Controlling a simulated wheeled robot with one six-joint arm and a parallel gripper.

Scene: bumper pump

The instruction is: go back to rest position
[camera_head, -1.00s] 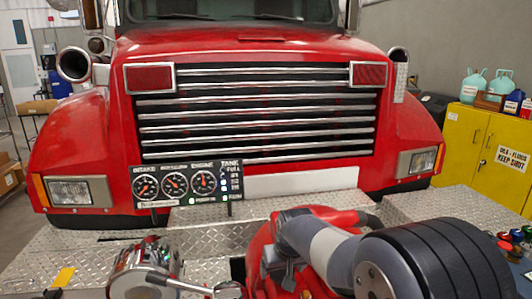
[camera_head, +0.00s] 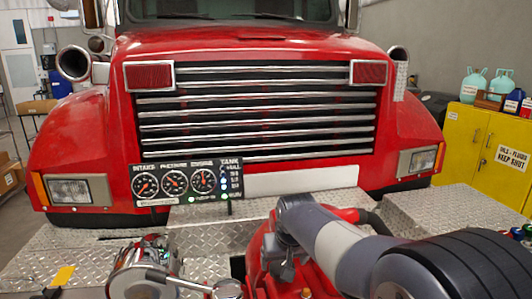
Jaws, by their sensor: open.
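My arm reaches in from the lower right and bends down at the wrist. My gripper (camera_head: 279,267) is a small dark grey part below the wrist, over the red pump body (camera_head: 310,274). Its jaws are open; I see nothing held in them. The arm partly covers the pump, so I cannot tell whether the gripper touches it. A chrome fitting with a lever (camera_head: 145,268) sits left of the pump on the diamond-plate bumper (camera_head: 75,248).
The gauge panel (camera_head: 186,183) stands on the bumper before the chrome grille (camera_head: 255,110) of the red truck. A yellow cabinet (camera_head: 485,150) with jugs on top stands at the right. Coloured caps (camera_head: 518,233) show at the right edge. Space above the bumper's left side is clear.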

